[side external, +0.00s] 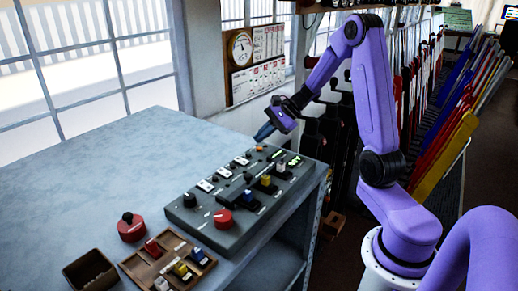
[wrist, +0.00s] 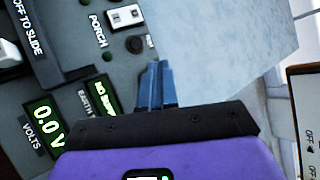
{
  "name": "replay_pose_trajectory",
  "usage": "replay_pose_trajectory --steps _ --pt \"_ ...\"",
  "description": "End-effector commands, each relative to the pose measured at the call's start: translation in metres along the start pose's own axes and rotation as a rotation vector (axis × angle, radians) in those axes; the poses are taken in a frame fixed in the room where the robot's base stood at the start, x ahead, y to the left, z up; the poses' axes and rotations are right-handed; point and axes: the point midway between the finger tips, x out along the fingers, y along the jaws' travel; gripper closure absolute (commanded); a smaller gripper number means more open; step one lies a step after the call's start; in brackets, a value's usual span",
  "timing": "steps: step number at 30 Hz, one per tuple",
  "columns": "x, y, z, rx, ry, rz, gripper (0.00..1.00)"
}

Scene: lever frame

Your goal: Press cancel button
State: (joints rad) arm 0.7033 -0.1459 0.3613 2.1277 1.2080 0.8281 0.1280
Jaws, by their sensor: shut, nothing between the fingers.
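A grey control panel (side external: 240,200) sits on the table and also fills the left of the wrist view (wrist: 20,90). My gripper (side external: 260,139) is over the far end of the panel, pointing down, with its blue fingers together and empty. In the wrist view, my fingertips (wrist: 155,66) are just below a small round dark button (wrist: 134,44) near the panel edge. I cannot tell whether they touch the panel. No label reading cancel is legible. A small orange part (side external: 260,148) shows under the fingertips in the side view. A large red knob (side external: 224,219) is at the panel's near end.
The panel carries several small switches, levers and green displays (wrist: 45,125). A loose red knob (side external: 131,227), a wooden tray of coloured parts (side external: 206,266) and a dark box (side external: 90,272) stand nearer. The table (side external: 110,165) left of the panel is clear. Coloured levers (side external: 450,150) stand behind my arm.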

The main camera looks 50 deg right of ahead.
Motion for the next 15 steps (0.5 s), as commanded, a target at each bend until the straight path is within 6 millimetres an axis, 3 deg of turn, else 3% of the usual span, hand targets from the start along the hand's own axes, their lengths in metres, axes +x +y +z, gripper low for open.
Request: replay_pose_trajectory --steps 15 --pt "-0.030 -0.022 0.022 -0.004 0.001 -0.002 1.00"
